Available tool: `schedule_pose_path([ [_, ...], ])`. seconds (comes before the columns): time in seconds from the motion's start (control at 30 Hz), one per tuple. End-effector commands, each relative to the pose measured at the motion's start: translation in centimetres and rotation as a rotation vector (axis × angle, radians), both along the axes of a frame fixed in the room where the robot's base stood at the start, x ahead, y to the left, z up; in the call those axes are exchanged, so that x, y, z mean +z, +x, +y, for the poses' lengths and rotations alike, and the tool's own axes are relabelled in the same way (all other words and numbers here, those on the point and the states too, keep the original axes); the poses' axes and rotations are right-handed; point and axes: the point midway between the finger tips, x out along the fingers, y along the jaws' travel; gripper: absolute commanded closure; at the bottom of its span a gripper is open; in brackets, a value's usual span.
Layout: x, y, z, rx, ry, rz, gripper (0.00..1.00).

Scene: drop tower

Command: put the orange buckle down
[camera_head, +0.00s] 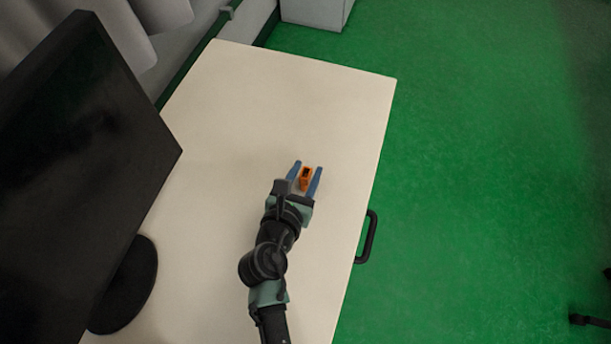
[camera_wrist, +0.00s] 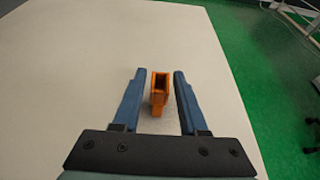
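The orange buckle (camera_head: 306,179) is a small orange piece with a dark opening, on or just above the cream tabletop. My gripper (camera_head: 309,169) is around it, with one blue finger on each side. In the wrist view the buckle (camera_wrist: 159,92) stands between the two fingers of my gripper (camera_wrist: 160,74). Light tabletop shows between the buckle and both fingers, so the gripper is open and not holding it. Whether the buckle's underside rests fully on the table is hard to tell.
The cream table (camera_head: 270,110) is bare beyond and left of my gripper. A black monitor (camera_head: 80,170) on a round base (camera_head: 128,288) stands at left. The table's right edge is close, with a black handle (camera_head: 369,238) beside it and green floor (camera_head: 480,170) beyond.

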Motion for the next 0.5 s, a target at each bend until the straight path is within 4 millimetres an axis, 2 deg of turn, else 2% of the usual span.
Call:
schedule_pose_path([
  [0.03,0.0,-0.02,0.01,0.0,0.0,0.0,0.69],
  [0.2,0.0,-0.03,0.01,0.0,0.0,0.0,0.99],
  [0.5,0.02,-0.02,0.02,0.0,0.0,0.0,1.0],
])
